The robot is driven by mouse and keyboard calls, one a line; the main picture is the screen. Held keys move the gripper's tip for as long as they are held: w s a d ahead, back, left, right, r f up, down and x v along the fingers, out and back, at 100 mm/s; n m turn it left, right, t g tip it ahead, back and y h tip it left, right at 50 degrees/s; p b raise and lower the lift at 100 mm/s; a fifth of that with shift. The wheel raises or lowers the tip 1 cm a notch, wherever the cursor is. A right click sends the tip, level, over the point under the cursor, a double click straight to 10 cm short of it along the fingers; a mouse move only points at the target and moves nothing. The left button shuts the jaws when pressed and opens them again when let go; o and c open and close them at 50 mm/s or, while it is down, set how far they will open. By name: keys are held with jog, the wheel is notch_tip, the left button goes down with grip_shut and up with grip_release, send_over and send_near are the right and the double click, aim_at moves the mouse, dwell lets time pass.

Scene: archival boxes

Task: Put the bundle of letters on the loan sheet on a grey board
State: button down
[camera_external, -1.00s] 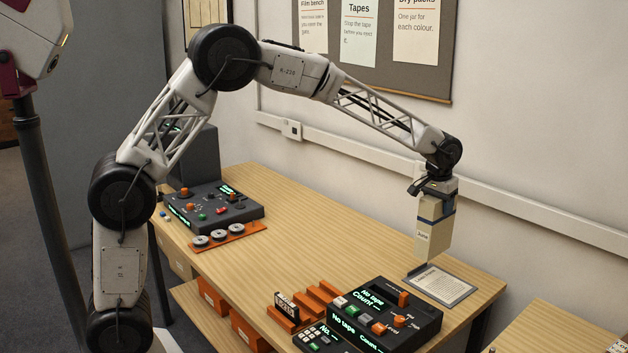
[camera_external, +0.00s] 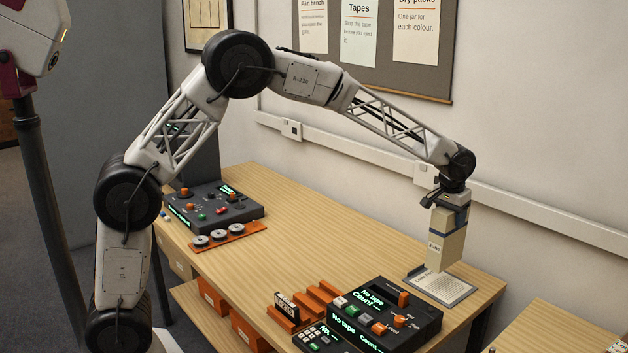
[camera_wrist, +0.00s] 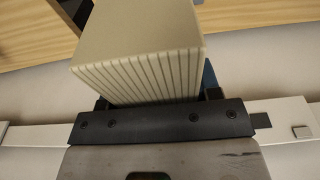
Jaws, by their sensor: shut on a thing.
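The bundle of letters (camera_external: 447,248) is a tall cream block with a small white label on its side. My gripper (camera_external: 449,212) is shut on its upper end and holds it nearly upright. In the wrist view the bundle (camera_wrist: 135,45) shows ridged envelope edges against my gripper (camera_wrist: 160,105). The loan sheet on a grey board (camera_external: 445,290) lies flat near the table's right end. The bundle's lower end overlaps the far part of the sheet in the outside view. I cannot tell whether it touches the sheet.
Black tape decks (camera_external: 385,318) with buttons and green displays stand just left of the sheet. Orange blocks (camera_external: 318,296) and a small cassette stand beside them. Another black console (camera_external: 212,207) and an orange tray with reels (camera_external: 230,234) are farther left. The table's middle is clear.

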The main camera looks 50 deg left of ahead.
aim_at(449, 240)
jog(key=shift+f, duration=1.4)
jog(key=shift+f, duration=2.45)
jog(key=shift+c, duration=1.6)
grip_release()
jog(key=r, duration=0.3)
jog(key=s+r, duration=0.1)
jog(key=r, duration=0.7)
jog(key=shift+s+r, duration=0.2)
jog(key=shift+s, duration=0.15)
jog(key=shift+r, duration=0.3)
